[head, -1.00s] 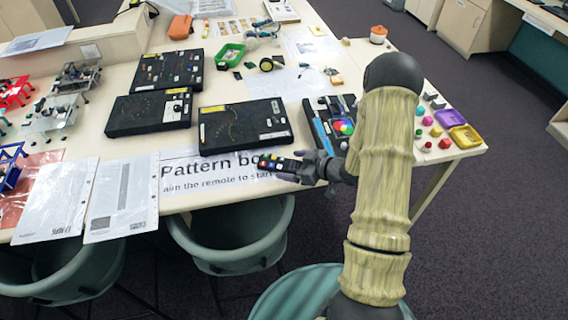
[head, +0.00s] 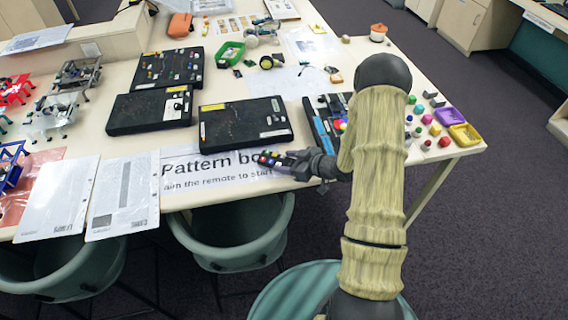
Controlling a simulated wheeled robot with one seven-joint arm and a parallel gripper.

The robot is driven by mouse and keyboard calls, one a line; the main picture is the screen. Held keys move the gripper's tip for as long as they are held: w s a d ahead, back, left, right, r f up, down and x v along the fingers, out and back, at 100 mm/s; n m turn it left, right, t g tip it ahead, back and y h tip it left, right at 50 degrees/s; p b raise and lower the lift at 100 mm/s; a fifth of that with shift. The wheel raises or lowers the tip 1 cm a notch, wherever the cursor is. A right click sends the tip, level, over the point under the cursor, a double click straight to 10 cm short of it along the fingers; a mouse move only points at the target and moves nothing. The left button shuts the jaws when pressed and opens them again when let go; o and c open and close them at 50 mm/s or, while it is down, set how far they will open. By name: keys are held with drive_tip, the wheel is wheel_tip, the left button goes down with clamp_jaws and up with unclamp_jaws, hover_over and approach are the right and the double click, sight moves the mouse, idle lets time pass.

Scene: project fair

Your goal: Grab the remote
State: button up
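The remote (head: 268,158) is a slim dark bar with several coloured buttons. It lies over the right part of a white paper sign (head: 215,182) near the table's front edge. My gripper (head: 288,164) comes in from the right and is at the remote's right end, with dark fingers on the near and far sides of it. The fingers hide that end. I cannot tell whether they press on the remote or whether it touches the sign.
Black boards (head: 243,125) lie just behind the sign. A board with a coloured disc (head: 340,125) is partly behind my arm. Small coloured pieces and trays (head: 464,134) sit at the table's right end. Chairs (head: 230,240) stand at the front edge.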

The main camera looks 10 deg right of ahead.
sight(288, 164)
drive_tip(key=shift+s+f, duration=0.1)
drive_tip(key=shift+c, duration=0.5)
drive_tip(key=shift+r, duration=0.2)
drive_tip(key=shift+c, duration=1.4)
wheel_tip(288, 164, up, 10)
drive_tip(key=b, duration=0.1)
drive_tip(key=shift+f, duration=0.15)
